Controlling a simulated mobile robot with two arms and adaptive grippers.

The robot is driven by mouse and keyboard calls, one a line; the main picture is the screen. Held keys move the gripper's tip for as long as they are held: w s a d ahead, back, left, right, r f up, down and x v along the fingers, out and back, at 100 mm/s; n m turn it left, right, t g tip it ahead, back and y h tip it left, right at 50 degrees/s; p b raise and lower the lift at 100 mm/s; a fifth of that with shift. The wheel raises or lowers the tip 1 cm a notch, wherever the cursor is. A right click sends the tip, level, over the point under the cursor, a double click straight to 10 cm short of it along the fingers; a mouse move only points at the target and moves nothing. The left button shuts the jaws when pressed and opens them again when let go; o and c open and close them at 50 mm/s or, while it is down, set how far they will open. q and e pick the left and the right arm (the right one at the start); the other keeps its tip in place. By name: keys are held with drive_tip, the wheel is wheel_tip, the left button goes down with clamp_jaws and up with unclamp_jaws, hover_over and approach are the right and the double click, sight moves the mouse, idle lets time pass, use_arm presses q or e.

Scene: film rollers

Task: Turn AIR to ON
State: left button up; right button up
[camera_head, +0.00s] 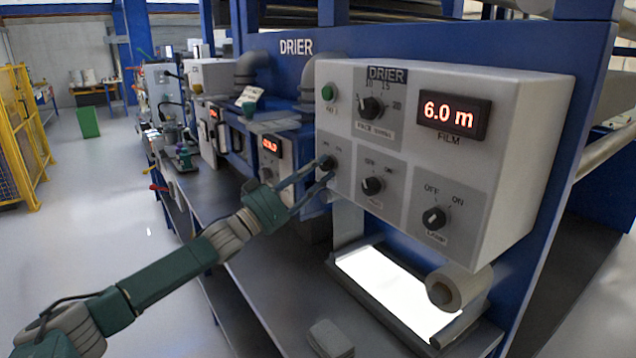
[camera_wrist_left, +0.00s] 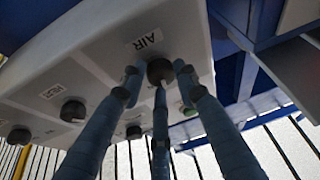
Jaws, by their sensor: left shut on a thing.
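The AIR knob (camera_wrist_left: 160,70) is a dark round knob beside the AIR label (camera_wrist_left: 148,40) in the left wrist view. In the head view the knob (camera_head: 327,162) sits at the lower left of the white DRIER control box (camera_head: 530,90). My left gripper (camera_head: 322,170) reaches it from the left, its fingers shut around the knob. The fingers (camera_wrist_left: 158,80) also close in on it from several sides in the left wrist view. Its pointer and ON/OFF marks are too small or covered to read. My right gripper is not in view.
Right of the AIR knob are a middle knob (camera_head: 372,185) and an OFF/ON lamp knob (camera_head: 433,218). A speed dial (camera_head: 371,107), a green button (camera_head: 327,91) and a red "6.0 m" display (camera_head: 450,114) sit above. A lit panel (camera_head: 385,285) and a roll (camera_head: 450,287) lie below.

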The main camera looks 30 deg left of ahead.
use_arm(q)
drive_tip(key=shift+a+r+m+g+h+b, duration=0.2)
drive_tip(key=shift+m+h, duration=0.35)
drive_tip(key=shift+m, duration=0.6)
drive_tip(key=shift+a+r+m+g+h+b, duration=0.1)
drive_tip(key=shift+m+g+h, duration=0.3)
drive_tip(key=shift+m, duration=0.7)
drive_tip(key=shift+a+r+m+g+h+b, duration=0.15)
drive_tip(key=shift+m+h, duration=0.5)
drive_tip(key=shift+m, duration=0.5)
drive_tip(key=o, duration=1.1)
drive_tip(key=shift+f, duration=0.15)
drive_tip(key=shift+w+d+f, duration=0.1)
drive_tip(key=shift+f, duration=0.05)
drive_tip(key=shift+s+a+f, duration=0.2)
drive_tip(key=shift+s+f, duration=0.1)
drive_tip(key=shift+s, duration=0.15)
drive_tip(key=v, duration=1.1)
drive_tip(key=shift+r, duration=0.15)
drive_tip(key=shift+a, duration=0.15)
